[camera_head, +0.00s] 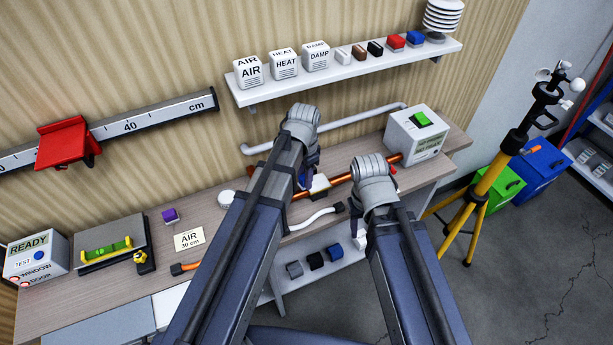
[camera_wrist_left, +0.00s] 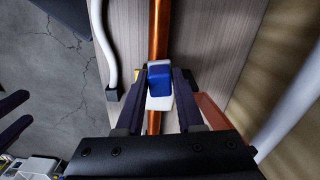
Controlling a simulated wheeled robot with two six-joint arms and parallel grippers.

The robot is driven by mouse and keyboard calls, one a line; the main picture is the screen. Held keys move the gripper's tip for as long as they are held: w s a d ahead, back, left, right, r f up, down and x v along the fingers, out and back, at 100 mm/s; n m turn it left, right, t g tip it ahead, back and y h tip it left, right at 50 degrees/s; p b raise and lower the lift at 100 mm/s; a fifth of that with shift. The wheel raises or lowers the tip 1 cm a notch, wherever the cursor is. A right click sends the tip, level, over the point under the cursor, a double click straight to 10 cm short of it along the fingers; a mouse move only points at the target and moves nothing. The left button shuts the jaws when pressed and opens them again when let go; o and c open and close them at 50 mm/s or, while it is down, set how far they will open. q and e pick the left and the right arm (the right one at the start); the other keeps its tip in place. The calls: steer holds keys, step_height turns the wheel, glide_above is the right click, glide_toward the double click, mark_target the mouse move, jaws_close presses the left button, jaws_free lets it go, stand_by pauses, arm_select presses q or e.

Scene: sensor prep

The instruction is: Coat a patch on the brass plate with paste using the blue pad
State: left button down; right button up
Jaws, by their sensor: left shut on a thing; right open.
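My left gripper (camera_wrist_left: 160,82) is shut on the blue pad (camera_wrist_left: 159,74), which sits between its fingers over the copper pipe (camera_wrist_left: 160,25). A white block (camera_wrist_left: 160,102) shows just below the pad; I cannot tell whether they touch. I cannot make out any paste.
A white cable (camera_head: 310,220) lies in front of the pipe. A white box with a green switch (camera_head: 418,133) stands at the pipe's right end. A reddish-brown piece (camera_wrist_left: 212,110) lies right of the fingers. A wall shelf (camera_head: 345,78) with several blocks is above.

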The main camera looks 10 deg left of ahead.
arm_select(q)
steer(key=shift+d+r+p, duration=0.1)
steer(key=shift+r+p, duration=2.6)
steer(key=shift+r, duration=0.2)
steer(key=shift+r, duration=0.1)
step_height(320, 180, up, 3)
steer(key=p, duration=0.3)
steer(key=shift+f, duration=0.2)
